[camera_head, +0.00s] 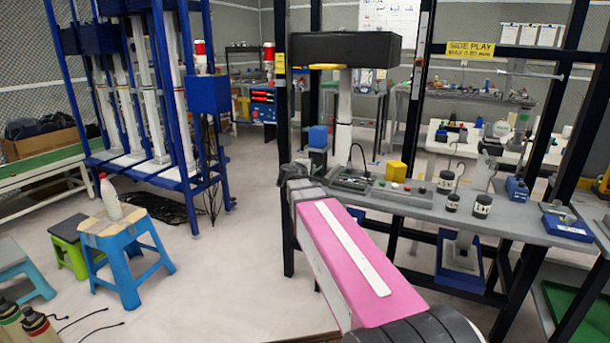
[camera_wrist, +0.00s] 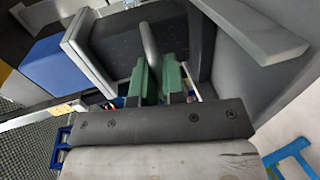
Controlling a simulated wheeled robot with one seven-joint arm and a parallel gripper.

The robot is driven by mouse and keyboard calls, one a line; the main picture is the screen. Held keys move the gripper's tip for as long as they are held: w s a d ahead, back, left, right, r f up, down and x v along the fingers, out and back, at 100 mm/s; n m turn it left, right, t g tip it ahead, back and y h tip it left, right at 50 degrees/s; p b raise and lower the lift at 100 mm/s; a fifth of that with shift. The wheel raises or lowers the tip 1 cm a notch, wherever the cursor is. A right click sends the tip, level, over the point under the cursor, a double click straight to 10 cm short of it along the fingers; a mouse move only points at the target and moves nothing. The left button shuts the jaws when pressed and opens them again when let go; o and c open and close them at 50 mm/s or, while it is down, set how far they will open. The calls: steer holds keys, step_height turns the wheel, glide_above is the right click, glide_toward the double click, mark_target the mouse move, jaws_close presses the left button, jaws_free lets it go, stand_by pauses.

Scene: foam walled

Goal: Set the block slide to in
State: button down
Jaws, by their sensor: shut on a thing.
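My gripper (camera_wrist: 153,78) has green finger pads closed around a grey rounded handle (camera_wrist: 150,42) in the wrist view. The handle stands out from a dark block (camera_wrist: 115,42) with a light grey edge, which I take to be the block slide. Only part of this block shows, and its in or out position cannot be told. In the head view my gripper (camera_head: 293,174) is a dark shape at the end of my pink arm, by the left end of the grey bench (camera_head: 470,222). The handle cannot be made out there.
A blue block (camera_head: 318,137) stands behind my gripper; a blue block also shows left in the wrist view (camera_wrist: 50,62). A control panel (camera_head: 402,192), a yellow block (camera_head: 396,171) and dark jars (camera_head: 482,205) stand on the bench. A blue stool (camera_head: 125,250) stands left on open floor.

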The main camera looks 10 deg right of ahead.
mark_target(319, 161)
steer(key=x, duration=0.3)
steer(key=r+x, duration=0.1)
steer(key=x, duration=0.4)
steer(key=shift+w+d+r, duration=0.3)
steer(key=shift+w+r, duration=0.05)
steer(key=shift+w, duration=0.15)
steer(key=c, duration=1.2)
jaws_free()
steer(key=shift+w+d, duration=0.1)
steer(key=shift+c, duration=0.2)
steer(key=v, duration=1.1)
